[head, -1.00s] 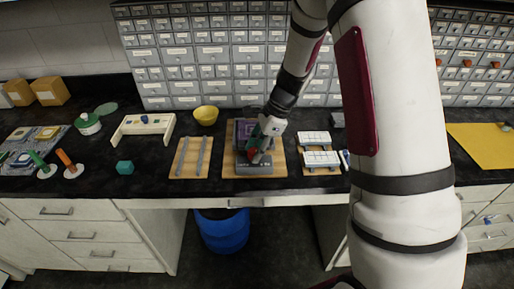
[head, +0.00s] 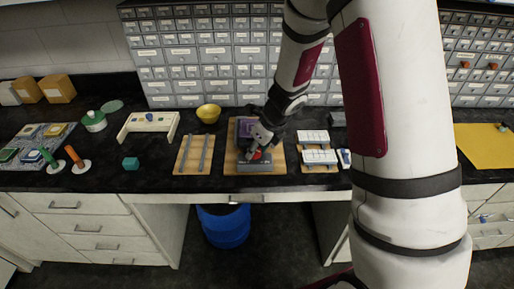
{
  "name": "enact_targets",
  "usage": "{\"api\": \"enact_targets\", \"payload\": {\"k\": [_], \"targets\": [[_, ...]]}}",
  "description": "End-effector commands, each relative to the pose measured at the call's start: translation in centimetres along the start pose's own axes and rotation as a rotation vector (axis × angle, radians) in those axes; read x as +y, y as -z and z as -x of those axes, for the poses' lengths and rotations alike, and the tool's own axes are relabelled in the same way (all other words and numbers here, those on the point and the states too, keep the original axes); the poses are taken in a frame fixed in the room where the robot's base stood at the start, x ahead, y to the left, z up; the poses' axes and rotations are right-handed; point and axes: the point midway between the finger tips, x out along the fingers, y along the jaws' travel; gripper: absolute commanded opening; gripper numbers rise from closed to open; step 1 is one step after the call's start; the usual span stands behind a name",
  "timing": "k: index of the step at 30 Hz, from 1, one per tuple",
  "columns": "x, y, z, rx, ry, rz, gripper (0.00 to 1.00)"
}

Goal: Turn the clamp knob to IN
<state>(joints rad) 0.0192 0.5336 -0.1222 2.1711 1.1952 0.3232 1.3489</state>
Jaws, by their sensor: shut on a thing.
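The clamp fixture has a dark grey base (head: 256,167) and a purple block (head: 245,128) behind it, on a wooden board (head: 232,163). A red knob (head: 257,155) sits at the fixture's front, partly hidden by my fingers. My gripper (head: 257,149) comes down from above and behind and is shut on the red knob. The markings around the knob are too small to read.
A board with two grey rails (head: 193,153) lies to the left, and white labelled trays (head: 318,156) stand close on the right. A yellow bowl (head: 208,114) is behind left. Drawer cabinets (head: 215,60) line the back.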

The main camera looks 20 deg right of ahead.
Motion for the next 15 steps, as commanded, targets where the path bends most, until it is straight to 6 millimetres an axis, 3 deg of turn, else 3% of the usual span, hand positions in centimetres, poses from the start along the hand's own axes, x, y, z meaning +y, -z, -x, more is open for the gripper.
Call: {"api": "enact_targets", "payload": {"k": [15], "targets": [[0.09, -0.04, -0.04, 0.0, 0.036, -0.088, 0.06]]}}
